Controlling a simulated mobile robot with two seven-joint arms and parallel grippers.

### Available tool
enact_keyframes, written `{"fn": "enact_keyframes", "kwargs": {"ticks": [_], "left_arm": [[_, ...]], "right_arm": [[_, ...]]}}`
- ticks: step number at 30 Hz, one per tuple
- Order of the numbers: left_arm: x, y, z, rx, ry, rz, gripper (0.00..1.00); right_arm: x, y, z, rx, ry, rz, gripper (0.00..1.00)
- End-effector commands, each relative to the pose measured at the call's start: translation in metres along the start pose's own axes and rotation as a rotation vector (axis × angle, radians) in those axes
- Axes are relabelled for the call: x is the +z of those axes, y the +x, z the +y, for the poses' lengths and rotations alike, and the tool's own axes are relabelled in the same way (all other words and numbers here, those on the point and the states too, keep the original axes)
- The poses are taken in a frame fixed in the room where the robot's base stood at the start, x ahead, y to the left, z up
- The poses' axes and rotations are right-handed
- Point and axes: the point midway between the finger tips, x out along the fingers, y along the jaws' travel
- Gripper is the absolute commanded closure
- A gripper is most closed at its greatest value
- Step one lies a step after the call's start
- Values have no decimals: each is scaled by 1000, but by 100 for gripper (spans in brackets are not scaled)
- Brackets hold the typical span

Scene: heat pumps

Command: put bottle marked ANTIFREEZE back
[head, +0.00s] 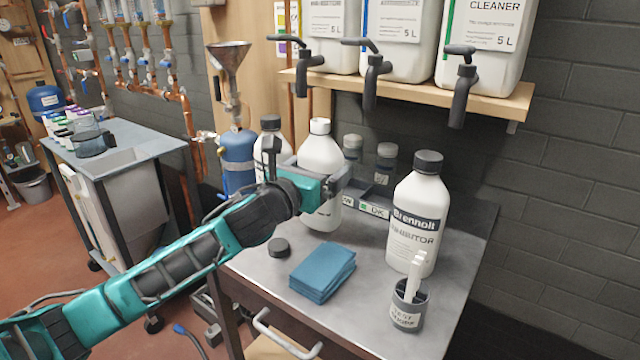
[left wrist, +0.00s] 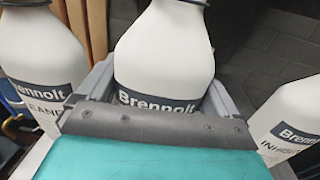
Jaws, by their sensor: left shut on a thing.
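My left gripper (head: 332,184) is shut on a white bottle (head: 320,155) with an open, capless neck, at the back of the metal bench (head: 375,315). In the left wrist view the held bottle (left wrist: 163,50) stands between my left gripper's fingers (left wrist: 155,95). Its label reads "Brennolt"; the lower line is hidden, so I cannot read ANTIFREEZE. Whether its base touches the bench is hard to tell. A black cap (head: 279,247) lies on the bench in front of it. My right gripper is not in view.
A capped inhibitor bottle (head: 417,215) stands to the right, a cleaner bottle (left wrist: 42,70) to the left. Blue cloths (head: 322,272) and a cup of test strips (head: 408,305) are in front. A shelf (head: 420,92) with large tapped containers overhangs the back.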

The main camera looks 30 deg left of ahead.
Motion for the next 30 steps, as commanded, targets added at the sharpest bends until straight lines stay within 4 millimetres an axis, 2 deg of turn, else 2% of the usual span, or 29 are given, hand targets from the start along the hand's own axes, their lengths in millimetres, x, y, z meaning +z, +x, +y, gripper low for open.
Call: {"fn": "enact_keyframes", "kwargs": {"ticks": [1, 3, 14, 15, 17, 26, 30], "left_arm": [[-13, 0, 0, 1, -4, 3, 63], [-20, 0, 0, 0, -3, 1, 63], [-22, 0, 0, 1, 0, 0, 63], [-22, 0, 0, 1, -1, 0, 5], [-22, 0, 0, 1, -1, 0, 0], [-18, -1, 0, 1, 1, 0, 0], [-20, -16, 1, 0, 2, 2, 0]], "right_arm": [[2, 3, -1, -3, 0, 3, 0], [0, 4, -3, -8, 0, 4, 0], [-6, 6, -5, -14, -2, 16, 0], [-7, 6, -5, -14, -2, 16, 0], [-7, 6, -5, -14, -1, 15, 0], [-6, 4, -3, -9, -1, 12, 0], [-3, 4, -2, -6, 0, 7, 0]]}}
